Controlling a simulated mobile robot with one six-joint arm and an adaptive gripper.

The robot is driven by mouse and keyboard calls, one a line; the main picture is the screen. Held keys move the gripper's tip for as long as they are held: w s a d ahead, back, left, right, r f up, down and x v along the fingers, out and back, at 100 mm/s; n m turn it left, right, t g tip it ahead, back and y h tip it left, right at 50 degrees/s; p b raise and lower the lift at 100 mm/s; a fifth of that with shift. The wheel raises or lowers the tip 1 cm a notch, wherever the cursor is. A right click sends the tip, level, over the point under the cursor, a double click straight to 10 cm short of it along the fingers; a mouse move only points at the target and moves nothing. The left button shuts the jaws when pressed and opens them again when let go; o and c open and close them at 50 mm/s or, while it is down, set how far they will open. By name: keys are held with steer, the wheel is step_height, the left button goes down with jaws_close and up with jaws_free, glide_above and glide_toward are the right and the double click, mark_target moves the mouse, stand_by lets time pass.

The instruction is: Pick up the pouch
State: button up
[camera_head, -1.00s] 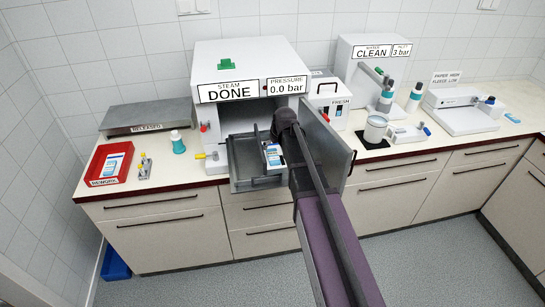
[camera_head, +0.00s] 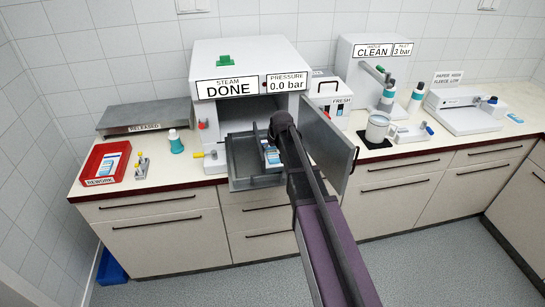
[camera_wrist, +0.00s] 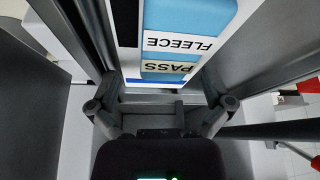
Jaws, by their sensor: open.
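A white and blue pouch (camera_head: 271,154) is in the grey pulled-out tray (camera_head: 236,177) at the front of the steam unit. My arm hides part of it in the head view. In the head view my gripper is mostly hidden behind my own wrist.
The steam unit (camera_head: 221,63) reads DONE and 0.0 bar. Its open door (camera_head: 325,144) stands close on the right of my arm. A red REWORK tray (camera_head: 94,172) holds another pouch (camera_head: 110,162). A mug (camera_head: 377,127) stands on a dark mat to the right.

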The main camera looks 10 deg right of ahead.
steer(key=shift+s+f, duration=0.1)
stand_by(0.4)
steer(key=c, duration=0.9)
steer(key=shift+c, duration=1.2)
